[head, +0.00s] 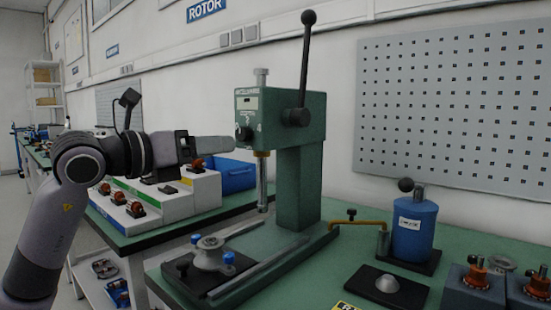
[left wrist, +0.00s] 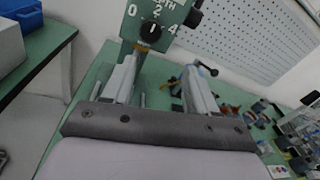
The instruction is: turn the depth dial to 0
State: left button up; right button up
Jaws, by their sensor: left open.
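The black depth dial (head: 243,133) is on the front of the green press head (head: 281,112). In the left wrist view the dial (left wrist: 149,33) shows as a round black knob, with 0 to its left, 2 above it and 4 to its right. Its pale mark seems to point up towards the 2, but it is small. My left gripper (head: 229,146) is just left of the press head, near the dial. In the left wrist view its open fingers (left wrist: 160,65) are apart and empty, with the dial beyond their tips. My right gripper is out of view.
A tall black-knobbed lever (head: 305,65) rises from the press. Below stands a fixture with blue knobs (head: 208,250). A blue cylinder (head: 414,228) stands to the right on the green table. A blue bin (head: 232,174) and a white stepped rack (head: 170,200) are behind my left arm.

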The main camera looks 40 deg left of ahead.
aim_at(240, 135)
pick_arm(q)
jog(key=shift+n+t+y, duration=0.3)
jog(key=shift+t+y, duration=0.1)
jog(key=shift+y, duration=0.4)
jog(key=shift+w+a+r+p, duration=0.1)
jog(key=shift+w+r+p, duration=0.2)
jog(key=shift+w, duration=0.85)
jog(key=shift+w+a+r+p, duration=0.2)
jog(key=shift+w+p, duration=0.15)
jog(key=shift+w, duration=0.75)
jog(key=shift+w+a+r+p, duration=0.1)
jog(key=shift+w+r+p, duration=0.2)
jog(key=shift+w, duration=0.85)
jog(key=shift+f, duration=0.1)
jog(key=c, duration=1.1)
